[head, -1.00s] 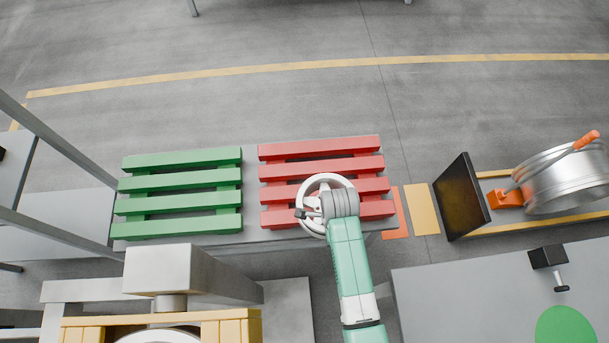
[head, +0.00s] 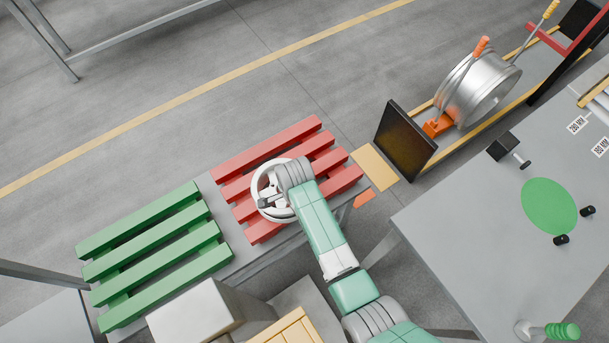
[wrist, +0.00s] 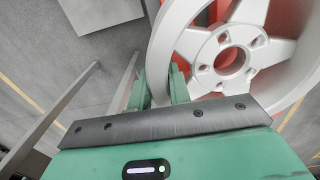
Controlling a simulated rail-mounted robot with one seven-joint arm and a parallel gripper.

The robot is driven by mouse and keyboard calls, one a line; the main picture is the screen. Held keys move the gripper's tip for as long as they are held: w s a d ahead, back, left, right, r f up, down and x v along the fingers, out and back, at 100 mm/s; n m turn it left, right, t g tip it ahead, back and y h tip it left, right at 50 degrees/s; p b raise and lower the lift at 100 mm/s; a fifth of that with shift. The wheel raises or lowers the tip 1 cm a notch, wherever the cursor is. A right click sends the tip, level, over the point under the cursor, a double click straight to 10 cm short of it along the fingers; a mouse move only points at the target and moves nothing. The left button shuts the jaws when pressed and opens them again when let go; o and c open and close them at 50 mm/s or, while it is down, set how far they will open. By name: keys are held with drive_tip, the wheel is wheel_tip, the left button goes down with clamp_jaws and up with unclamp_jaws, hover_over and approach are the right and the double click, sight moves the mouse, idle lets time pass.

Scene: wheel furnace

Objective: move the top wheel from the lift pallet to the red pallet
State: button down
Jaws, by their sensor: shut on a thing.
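My gripper (wrist: 157,92) is shut on the rim of a white spoked wheel (wrist: 165,45). In the head view the wheel (head: 259,183) lies flat over the middle and front of the red pallet (head: 325,163), partly hidden by my wrist. In the wrist view red slats show through and beyond the wheel. I cannot tell whether the wheel touches the slats or hangs just above them. No other wheel shows on the red pallet. A yellow slatted frame (head: 292,330), perhaps the lift pallet, is cut off at the bottom edge of the head view.
A green pallet (head: 150,262) lies left of the red one on the same grey table. A dark upright panel (head: 405,140) and a silver drum-like wheel (head: 482,90) stand at the upper right. A grey table (head: 460,220) with a green disc (head: 549,207) is at the right.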

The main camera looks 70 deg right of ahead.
drive_tip(key=d, duration=0.2)
drive_tip(key=d+b, duration=0.1)
drive_tip(key=d, duration=0.3)
drive_tip(key=shift+s+f, duration=0.3)
drive_tip(key=f+b, duration=0.1)
drive_tip(key=d+f+b, duration=0.1)
drive_tip(key=f, duration=0.1)
drive_tip(key=shift+s, duration=0.1)
drive_tip(key=shift+f, duration=0.2)
drive_tip(key=c, duration=1.7)
unclamp_jaws()
drive_tip(key=shift+a+f, duration=0.1)
drive_tip(key=shift+f, duration=0.1)
drive_tip(key=o, duration=0.4)
wheel_tip(320, 180, up, 12)
drive_tip(key=p, duration=0.4)
drive_tip(key=shift+r, duration=0.15)
